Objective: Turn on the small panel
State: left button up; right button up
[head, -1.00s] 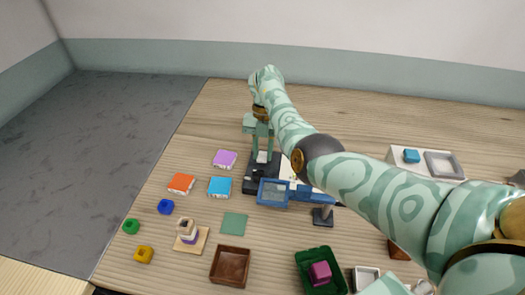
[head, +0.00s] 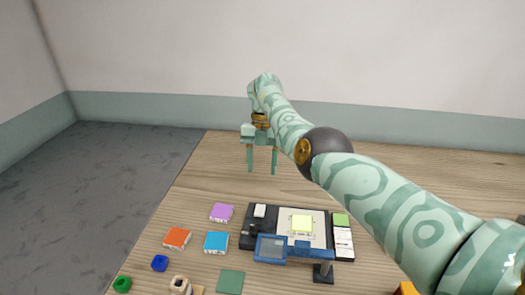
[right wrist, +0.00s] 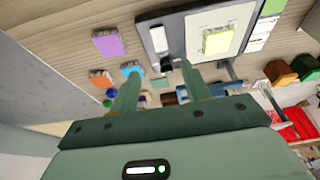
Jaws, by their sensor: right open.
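The small panel (head: 302,223) is a bright yellow-green square on a white plate on a dark board (head: 247,240). It also shows pale yellow in the right wrist view (right wrist: 217,42). A small white switch-like block (head: 260,211) sits at the board's left end; it shows in the right wrist view too (right wrist: 160,38). My right gripper (head: 262,172) is open and empty, fingers pointing down, above and behind the board. Its fingers (right wrist: 160,80) show apart in the right wrist view. My left gripper is not in view.
The table behind the board is clear.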

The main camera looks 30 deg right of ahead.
jog(key=shift+b+v, duration=1.2)
jog(key=shift+v, duration=0.85)
